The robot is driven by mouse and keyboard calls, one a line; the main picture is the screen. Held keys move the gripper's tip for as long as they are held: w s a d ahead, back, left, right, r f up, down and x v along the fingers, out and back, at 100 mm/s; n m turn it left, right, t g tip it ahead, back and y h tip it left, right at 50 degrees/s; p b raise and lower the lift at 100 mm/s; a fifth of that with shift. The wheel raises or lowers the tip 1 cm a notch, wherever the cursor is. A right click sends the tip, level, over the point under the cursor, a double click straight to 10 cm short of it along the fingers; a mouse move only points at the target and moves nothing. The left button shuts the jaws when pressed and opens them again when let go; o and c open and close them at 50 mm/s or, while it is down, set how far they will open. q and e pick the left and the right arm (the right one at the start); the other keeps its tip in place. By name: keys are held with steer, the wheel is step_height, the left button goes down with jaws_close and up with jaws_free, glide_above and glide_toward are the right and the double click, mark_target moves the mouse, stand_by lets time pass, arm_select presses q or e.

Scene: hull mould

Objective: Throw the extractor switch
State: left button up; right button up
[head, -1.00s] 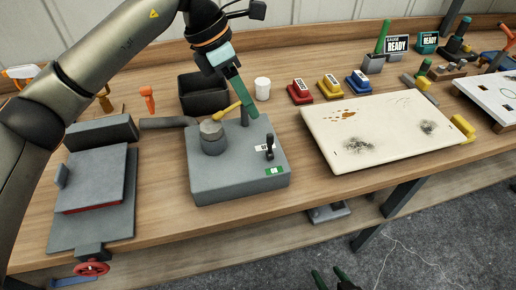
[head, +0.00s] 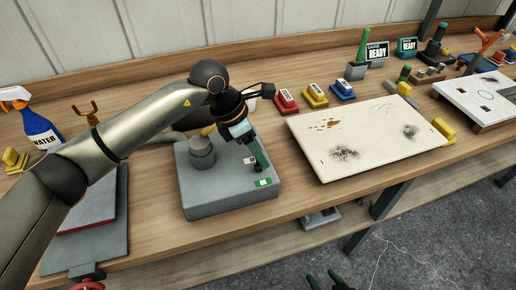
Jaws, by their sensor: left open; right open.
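The extractor box is taken to be the grey block (head: 205,202) on the bench at centre left. It has a grey round post (head: 201,155) and a green label (head: 263,183) on its front right corner. A small black switch (head: 258,168) stands behind that label, mostly hidden by my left gripper. My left gripper (head: 260,164) points down over the switch with its green fingers, open; whether they touch it, I cannot tell. My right gripper (head: 325,283) shows only its dark green fingertips at the bottom edge, apart and empty, over the floor.
A pale stained panel (head: 365,135) lies right of the grey block. Red (head: 286,102), yellow (head: 315,96) and blue (head: 342,91) boxes stand behind it. A blue water spray bottle (head: 40,130) is at far left. A press-like plate (head: 95,240) lies at front left.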

arm_select(q)
steer(key=shift+c, duration=0.2)
jaws_close()
stand_by(0.4)
